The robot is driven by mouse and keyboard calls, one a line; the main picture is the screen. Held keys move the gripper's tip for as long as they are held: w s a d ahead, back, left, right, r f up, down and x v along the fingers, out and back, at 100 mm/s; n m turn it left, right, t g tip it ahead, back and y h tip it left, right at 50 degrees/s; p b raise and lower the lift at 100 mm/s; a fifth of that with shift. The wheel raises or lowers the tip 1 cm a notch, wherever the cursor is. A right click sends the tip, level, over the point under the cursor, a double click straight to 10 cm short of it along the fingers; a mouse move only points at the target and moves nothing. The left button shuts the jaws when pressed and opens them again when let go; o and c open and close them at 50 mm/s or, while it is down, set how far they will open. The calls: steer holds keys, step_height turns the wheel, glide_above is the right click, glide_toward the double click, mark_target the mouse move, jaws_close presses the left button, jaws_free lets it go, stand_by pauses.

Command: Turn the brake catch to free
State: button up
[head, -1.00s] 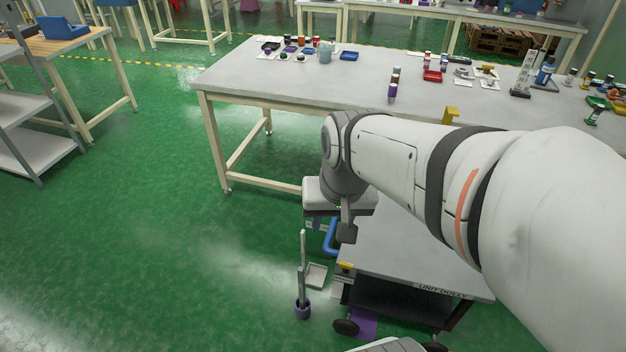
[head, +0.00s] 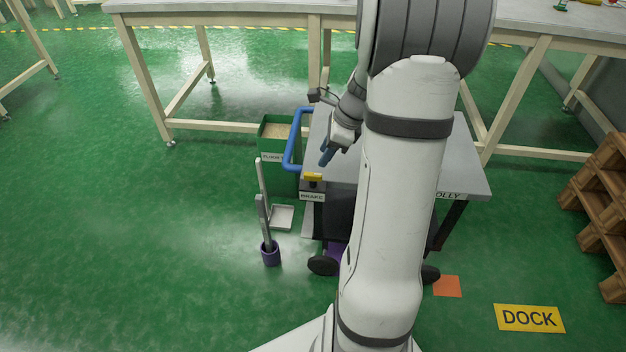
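The brake catch (head: 313,177) is a small yellow piece at the near left corner of the grey-topped unit dolly (head: 464,165), above a label reading BRAKE (head: 312,196). My gripper (head: 327,157) is above the dolly top, just above and right of the catch, and apart from it. Its fingertips are dark blue and small in view, and I cannot tell whether they are open or shut. My arm hides the middle of the dolly and part of its label.
A blue handle (head: 290,150) rises at the dolly's left side, beside a green bin (head: 273,133). A purple pot (head: 270,256) with upright tools and a pale tray (head: 282,216) stand left of the dolly. A yellow DOCK sign (head: 529,318) and wooden pallets (head: 597,205) are at right.

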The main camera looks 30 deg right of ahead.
mark_target(313, 174)
steer(key=b+x, duration=0.3)
steer(key=x, duration=0.5)
steer(key=shift+d+f+b, duration=0.1)
steer(key=shift+f+b, duration=0.05)
steer(key=shift+b, duration=0.2)
jaws_close()
